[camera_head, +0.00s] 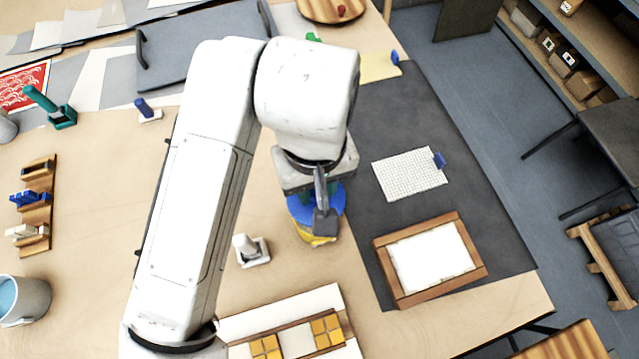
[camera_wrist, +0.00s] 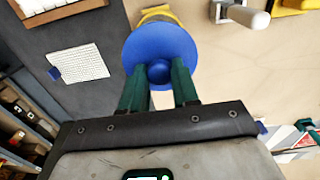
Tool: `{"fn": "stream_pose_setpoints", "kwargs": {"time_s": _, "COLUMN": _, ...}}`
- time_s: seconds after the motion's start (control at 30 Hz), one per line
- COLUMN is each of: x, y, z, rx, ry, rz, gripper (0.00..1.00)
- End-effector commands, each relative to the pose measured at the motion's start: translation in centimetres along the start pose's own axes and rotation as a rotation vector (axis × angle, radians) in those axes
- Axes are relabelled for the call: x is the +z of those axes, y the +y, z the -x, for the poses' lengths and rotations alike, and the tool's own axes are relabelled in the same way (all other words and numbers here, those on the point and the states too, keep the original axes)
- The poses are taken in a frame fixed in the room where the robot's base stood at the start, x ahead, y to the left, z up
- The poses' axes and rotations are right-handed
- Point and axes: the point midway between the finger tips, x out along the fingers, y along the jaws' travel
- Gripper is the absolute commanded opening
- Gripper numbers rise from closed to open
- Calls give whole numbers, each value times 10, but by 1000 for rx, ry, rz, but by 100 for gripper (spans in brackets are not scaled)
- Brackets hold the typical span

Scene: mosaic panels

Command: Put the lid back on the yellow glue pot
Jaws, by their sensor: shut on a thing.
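The round blue lid (camera_head: 299,208) has a blue knob in its middle. My gripper (camera_wrist: 159,74) is shut on that knob with its two green fingers, and the lid's disc (camera_wrist: 160,40) spreads out below them. The yellow glue pot (camera_head: 316,239) is under the lid, mostly hidden by it and by my arm in the head view. In the wrist view a strip of the yellow pot (camera_wrist: 157,15) shows past the lid's far edge, so the two look offset there. I cannot tell whether the lid touches the pot.
A white-handled tool (camera_head: 250,251) stands close to the pot's left. A dark mat (camera_head: 400,110) to the right bears a white grid sheet (camera_head: 409,174) and a wooden-framed panel (camera_head: 385,262). A tray with yellow tiles (camera_head: 327,331) lies at the front.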

Motion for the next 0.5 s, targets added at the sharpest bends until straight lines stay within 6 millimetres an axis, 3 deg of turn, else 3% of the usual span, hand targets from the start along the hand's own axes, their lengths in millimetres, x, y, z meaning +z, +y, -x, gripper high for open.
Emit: {"fn": "stream_pose_setpoints", "kwargs": {"time_s": 0.5, "x": 0, "y": -1, "z": -39, "rx": -2, "ry": 0, "rz": 2, "gripper": 1}}
